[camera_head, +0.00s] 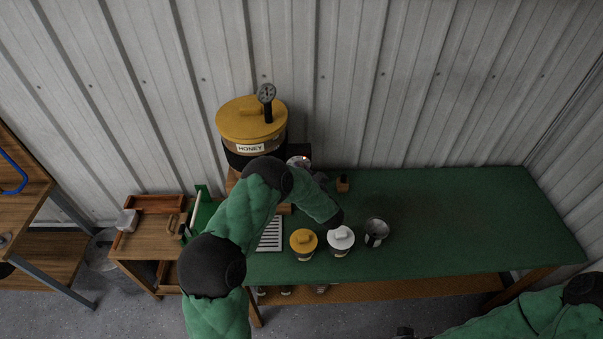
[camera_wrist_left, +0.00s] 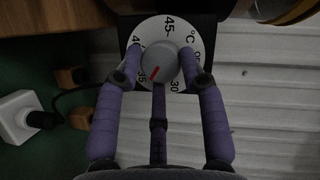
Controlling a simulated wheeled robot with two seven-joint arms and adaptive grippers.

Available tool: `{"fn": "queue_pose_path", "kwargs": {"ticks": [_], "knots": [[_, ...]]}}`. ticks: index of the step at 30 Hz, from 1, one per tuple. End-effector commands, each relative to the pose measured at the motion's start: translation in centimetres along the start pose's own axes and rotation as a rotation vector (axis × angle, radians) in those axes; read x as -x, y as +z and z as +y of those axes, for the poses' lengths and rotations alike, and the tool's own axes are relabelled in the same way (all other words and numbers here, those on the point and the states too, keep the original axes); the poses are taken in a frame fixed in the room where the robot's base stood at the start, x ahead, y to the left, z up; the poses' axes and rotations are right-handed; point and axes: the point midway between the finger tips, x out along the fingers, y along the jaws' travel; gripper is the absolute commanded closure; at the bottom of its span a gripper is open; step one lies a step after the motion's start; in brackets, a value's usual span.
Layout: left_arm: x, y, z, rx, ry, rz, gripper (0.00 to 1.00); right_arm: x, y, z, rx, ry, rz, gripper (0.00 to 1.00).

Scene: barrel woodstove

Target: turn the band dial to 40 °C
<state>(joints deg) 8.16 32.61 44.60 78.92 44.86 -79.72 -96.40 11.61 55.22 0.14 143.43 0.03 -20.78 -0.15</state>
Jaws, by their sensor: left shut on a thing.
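The band dial (camera_wrist_left: 178,30) is a white disc with numbers 30, 35 and 45 and °C; the 40 is partly hidden behind a finger. Its round grey knob (camera_wrist_left: 159,60) carries a red mark that points to the lower left, near 35. My left gripper (camera_wrist_left: 161,65) has its purple fingers shut on the knob, at both sides and below. In the head view, the dial (camera_head: 299,161) is small beside the honey tank (camera_head: 239,137), partly behind my left arm.
The green table (camera_head: 455,215) holds a yellow-lidded jar (camera_head: 303,243), a white-lidded jar (camera_head: 340,240) and a metal cup (camera_head: 376,232). A wooden cart (camera_head: 141,249) stands left. The table's right half is clear. A corrugated wall is behind.

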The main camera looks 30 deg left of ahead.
Motion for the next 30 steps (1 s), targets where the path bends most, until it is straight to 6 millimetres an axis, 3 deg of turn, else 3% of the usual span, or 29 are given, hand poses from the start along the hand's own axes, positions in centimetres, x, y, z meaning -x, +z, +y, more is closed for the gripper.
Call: {"fn": "queue_pose_path", "kwargs": {"ticks": [30], "knots": [[-0.3, 0.4, 0.8, -0.887, -0.375, -0.002, 0.92, -4.4, -0.2, 1.6, 0.000, 0.000, 0.000, 0.60]]}}
